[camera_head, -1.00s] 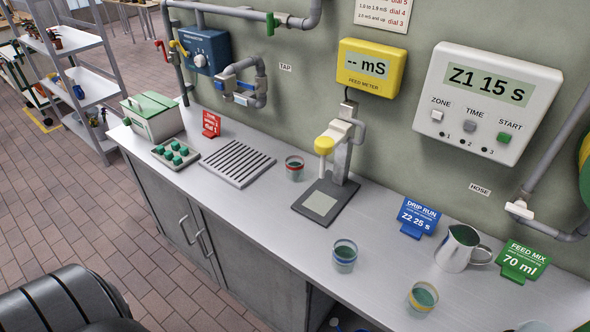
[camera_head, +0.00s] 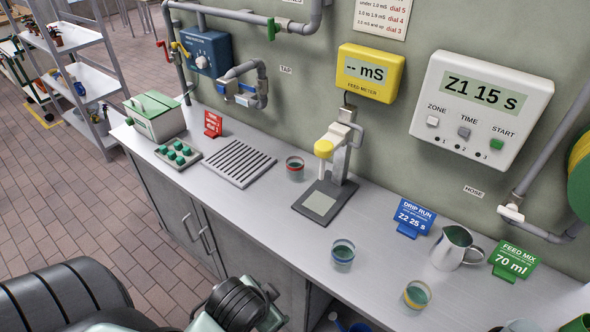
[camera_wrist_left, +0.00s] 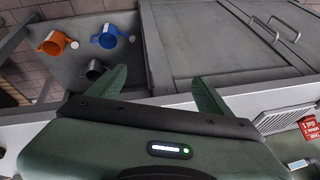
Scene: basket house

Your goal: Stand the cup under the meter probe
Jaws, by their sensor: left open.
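The feed meter's probe (camera_head: 324,150) has a yellow head and hangs from a grey stand over a dark base plate with a pale square pad (camera_head: 319,204). The pad is empty. Three cups of dark green liquid stand on the counter: a red-banded cup (camera_head: 295,168) left of the stand, a blue-banded cup (camera_head: 343,254) in front of it, and a yellow-banded cup (camera_head: 416,296) near the front edge. My left gripper (camera_wrist_left: 160,88) is open and empty in the wrist view. In the head view its arm enters low, in front of the counter, away from the cups.
A slotted drain tray (camera_head: 238,162), a green-lidded box (camera_head: 155,117) and a red sign are at the left. Orange (camera_wrist_left: 54,43) and blue (camera_wrist_left: 108,37) vessels sit in the open space below the counter.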

